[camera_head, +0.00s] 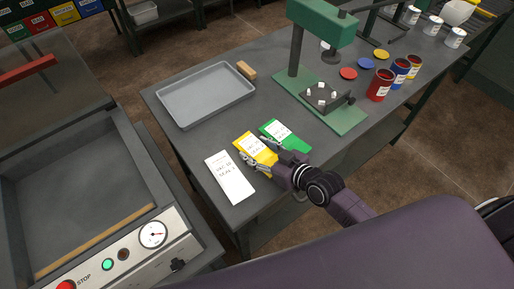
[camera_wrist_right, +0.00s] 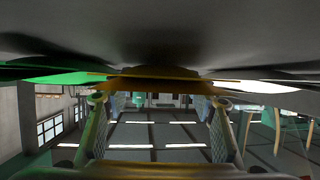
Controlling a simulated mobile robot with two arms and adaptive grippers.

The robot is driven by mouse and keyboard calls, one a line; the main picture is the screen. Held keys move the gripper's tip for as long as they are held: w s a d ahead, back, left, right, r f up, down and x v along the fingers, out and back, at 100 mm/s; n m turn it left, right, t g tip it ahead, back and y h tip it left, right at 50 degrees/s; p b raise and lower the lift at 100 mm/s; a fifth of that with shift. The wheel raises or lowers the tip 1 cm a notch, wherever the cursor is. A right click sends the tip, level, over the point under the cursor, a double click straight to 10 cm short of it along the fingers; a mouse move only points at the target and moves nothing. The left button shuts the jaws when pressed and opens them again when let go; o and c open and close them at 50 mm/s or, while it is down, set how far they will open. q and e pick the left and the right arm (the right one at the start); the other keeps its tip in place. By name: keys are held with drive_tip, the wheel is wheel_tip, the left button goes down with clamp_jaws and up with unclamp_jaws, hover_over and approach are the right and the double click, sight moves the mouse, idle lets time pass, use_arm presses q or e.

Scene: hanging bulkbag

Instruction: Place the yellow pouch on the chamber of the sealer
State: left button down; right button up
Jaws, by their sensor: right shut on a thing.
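The yellow pouch (camera_head: 254,144) lies on the dark table between a white pouch and a green pouch, with a white label on top. My right gripper (camera_head: 262,154) is at the pouch's near end, shut on it; its fingers cover part of that end. In the right wrist view the yellow pouch (camera_wrist_right: 158,84) spans across between the two fingers. The sealer's chamber (camera_head: 75,195) is at the left, with its lid (camera_head: 45,75) raised and a tan bar along the front. My left gripper is not in view.
The white pouch (camera_head: 230,177) and green pouch (camera_head: 285,134) lie close on either side. A grey tray (camera_head: 206,95), a green press (camera_head: 322,35) and several paint cans (camera_head: 380,85) stand farther back. A floor gap separates table and sealer.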

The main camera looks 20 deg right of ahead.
drive_tip(key=o, duration=0.8)
drive_tip(key=shift+f, duration=0.15)
drive_tip(key=o, duration=0.4)
